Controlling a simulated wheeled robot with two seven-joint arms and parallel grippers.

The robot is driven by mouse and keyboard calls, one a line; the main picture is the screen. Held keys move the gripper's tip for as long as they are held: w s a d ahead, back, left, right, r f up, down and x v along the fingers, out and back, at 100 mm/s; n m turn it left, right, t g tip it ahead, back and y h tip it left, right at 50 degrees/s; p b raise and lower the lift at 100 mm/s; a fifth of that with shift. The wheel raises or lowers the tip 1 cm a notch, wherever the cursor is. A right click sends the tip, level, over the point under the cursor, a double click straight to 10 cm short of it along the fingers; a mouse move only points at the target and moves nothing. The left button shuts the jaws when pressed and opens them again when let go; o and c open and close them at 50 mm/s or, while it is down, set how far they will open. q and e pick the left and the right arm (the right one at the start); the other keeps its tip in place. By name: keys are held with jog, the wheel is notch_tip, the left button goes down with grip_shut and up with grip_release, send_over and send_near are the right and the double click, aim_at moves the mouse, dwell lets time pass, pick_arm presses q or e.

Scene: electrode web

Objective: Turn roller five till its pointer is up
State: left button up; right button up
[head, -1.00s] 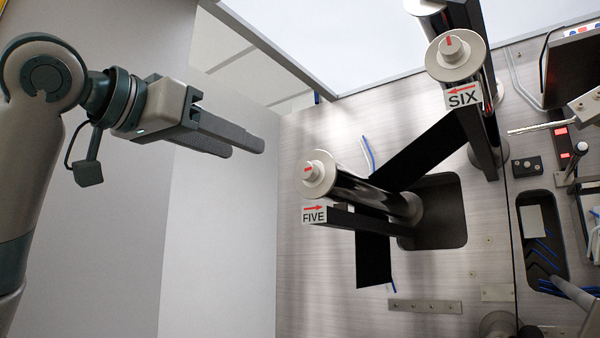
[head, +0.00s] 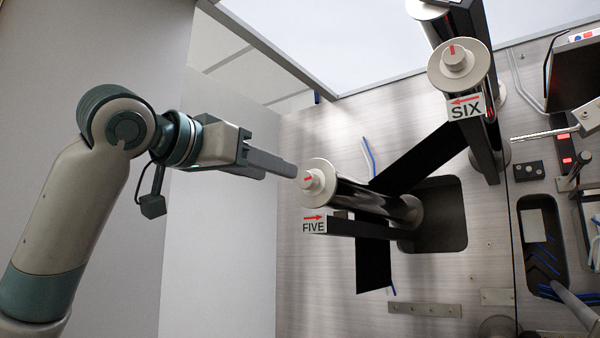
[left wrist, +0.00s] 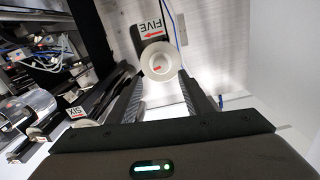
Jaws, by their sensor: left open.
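Roller five (head: 362,198) is a dark, shiny roller with a pale round end and a small knob. A red pointer mark (head: 308,178) lies toward the knob's left, not straight up. The roller's end also shows in the left wrist view (left wrist: 160,58), just beyond the fingers. In the left wrist view, the fingers (left wrist: 160,84) are spread to either side of the knob's line. My right gripper is not in view.
Roller six (head: 461,68), with its SIX label and upward red mark, stands at upper right. A black web (head: 420,158) runs between the rollers. The metal back panel (head: 330,270) carries a recess and fittings at right. Free room lies below roller five's label.

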aim_at(304, 183)
pick_arm(q)
jog(key=p+x, duration=0.3)
jog(key=x, duration=0.5)
jog(key=shift+w+d, duration=0.15)
jog(key=shift+w, duration=0.05)
jog(key=shift+w+d+p, duration=0.3)
jog(key=shift+w+p, duration=0.05)
jog(key=shift+w, duration=0.15)
jog(key=c, duration=1.1)
jog(key=shift+o, duration=0.2)
jog(key=shift+f, duration=0.1)
